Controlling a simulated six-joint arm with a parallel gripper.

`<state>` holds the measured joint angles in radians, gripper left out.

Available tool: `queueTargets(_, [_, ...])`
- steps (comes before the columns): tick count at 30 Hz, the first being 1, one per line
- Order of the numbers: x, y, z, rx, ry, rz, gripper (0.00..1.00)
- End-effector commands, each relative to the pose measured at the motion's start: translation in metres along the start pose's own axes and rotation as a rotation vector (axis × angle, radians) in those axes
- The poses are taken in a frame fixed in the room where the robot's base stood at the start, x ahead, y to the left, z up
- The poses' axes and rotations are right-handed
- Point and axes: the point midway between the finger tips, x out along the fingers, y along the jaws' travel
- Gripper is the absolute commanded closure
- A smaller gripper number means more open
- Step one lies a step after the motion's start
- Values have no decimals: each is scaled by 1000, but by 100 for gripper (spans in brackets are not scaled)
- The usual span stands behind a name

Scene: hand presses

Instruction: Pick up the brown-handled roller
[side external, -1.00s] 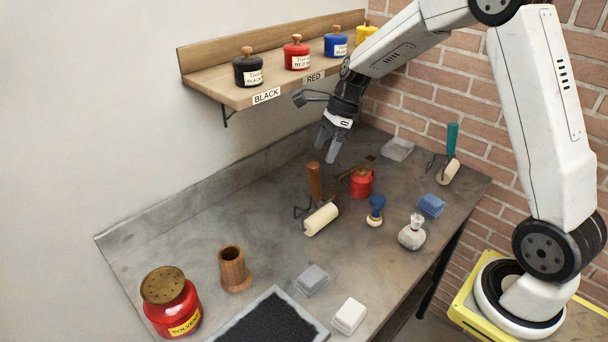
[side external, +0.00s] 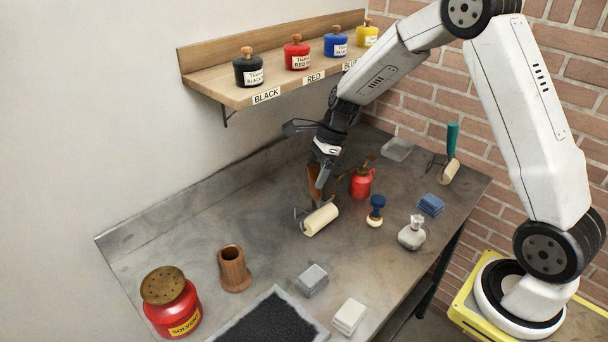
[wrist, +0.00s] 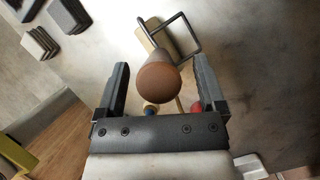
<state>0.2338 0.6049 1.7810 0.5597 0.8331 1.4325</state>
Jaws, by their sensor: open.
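The brown-handled roller (side external: 321,219) lies on the grey bench with its cream cylinder toward the front and its brown handle pointing up. My gripper (side external: 322,178) is down at the handle in the side view, which partly hides it. In the wrist view the round end of the brown handle (wrist: 158,83) sits between the two fingers of my open gripper (wrist: 160,85), with a gap on each side. The wire frame and part of the cream cylinder show beyond the handle.
A red oil can (side external: 361,183) stands close to the right of the roller. A blue-handled stamp (side external: 377,210) and a glass bottle (side external: 412,233) are further right. A teal-handled roller (side external: 450,160) stands at the back right.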

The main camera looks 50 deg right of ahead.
Motion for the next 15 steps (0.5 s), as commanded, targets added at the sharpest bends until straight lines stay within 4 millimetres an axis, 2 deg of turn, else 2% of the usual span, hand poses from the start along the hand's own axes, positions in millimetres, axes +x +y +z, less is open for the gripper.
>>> queueTargets(5, [12, 0, 0, 1, 0, 0, 11])
queueTargets(15, [13, 0, 0, 0, 0, -1, 11])
